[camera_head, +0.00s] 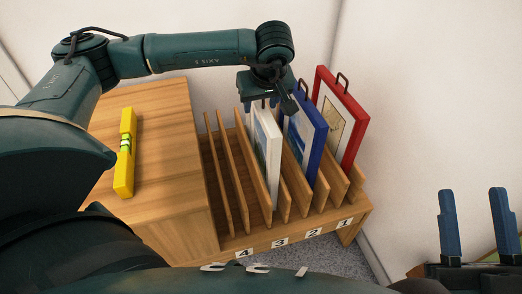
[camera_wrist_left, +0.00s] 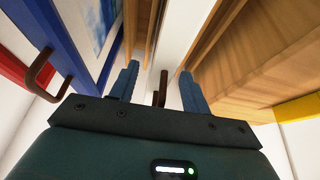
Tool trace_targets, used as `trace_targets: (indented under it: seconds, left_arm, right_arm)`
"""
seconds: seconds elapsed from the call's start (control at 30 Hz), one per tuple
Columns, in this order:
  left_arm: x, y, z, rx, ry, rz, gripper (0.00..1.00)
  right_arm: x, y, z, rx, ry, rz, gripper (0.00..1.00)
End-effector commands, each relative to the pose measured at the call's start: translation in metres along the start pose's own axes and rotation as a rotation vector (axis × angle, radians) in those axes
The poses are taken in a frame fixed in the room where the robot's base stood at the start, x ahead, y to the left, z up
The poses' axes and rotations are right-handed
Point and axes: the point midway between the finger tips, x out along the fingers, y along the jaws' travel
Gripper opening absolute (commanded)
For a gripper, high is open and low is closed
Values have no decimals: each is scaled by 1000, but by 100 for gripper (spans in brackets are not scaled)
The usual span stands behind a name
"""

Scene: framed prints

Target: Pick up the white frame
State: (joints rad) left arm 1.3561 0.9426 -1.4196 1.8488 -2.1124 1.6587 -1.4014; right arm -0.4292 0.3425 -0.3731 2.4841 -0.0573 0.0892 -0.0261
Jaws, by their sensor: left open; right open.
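The white frame (camera_head: 273,160) stands upright in a slot of the wooden rack, by the label 3. In the left wrist view its pale top edge (camera_wrist_left: 178,32) runs away from me, with a brown handle (camera_wrist_left: 161,88) nearest. My left gripper (camera_head: 268,103) is above the frame's top; the head view partly hides its fingers. In the left wrist view the open fingers of my left gripper (camera_wrist_left: 160,80) stand on either side of the handle; no contact is visible. My right gripper (camera_head: 473,195) is open and empty at the lower right.
A blue frame (camera_head: 308,140) and a red frame (camera_head: 350,110) stand to the right in the wooden rack (camera_head: 235,246). Slots left of the white frame are empty. A yellow spirit level (camera_head: 125,165) lies on the wooden cabinet (camera_head: 165,150). A wall is behind.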

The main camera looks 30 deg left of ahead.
Motion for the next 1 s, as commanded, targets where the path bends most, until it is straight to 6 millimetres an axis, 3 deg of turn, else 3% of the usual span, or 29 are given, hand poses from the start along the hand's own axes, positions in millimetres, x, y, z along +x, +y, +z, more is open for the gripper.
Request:
trace_targets:
  seconds: [0.3,0.87,1.0]
  left_arm:
    - [7,0,0,1,0,-1,47]
    - [7,0,0,1,0,0,1]
    - [7,0,0,1,0,0,0]
  right_arm:
    - [2,2,-5,-20,30,-3,43]
    - [2,1,-4,-19,28,-3,43]
    - [2,1,-4,-19,28,-3,43]
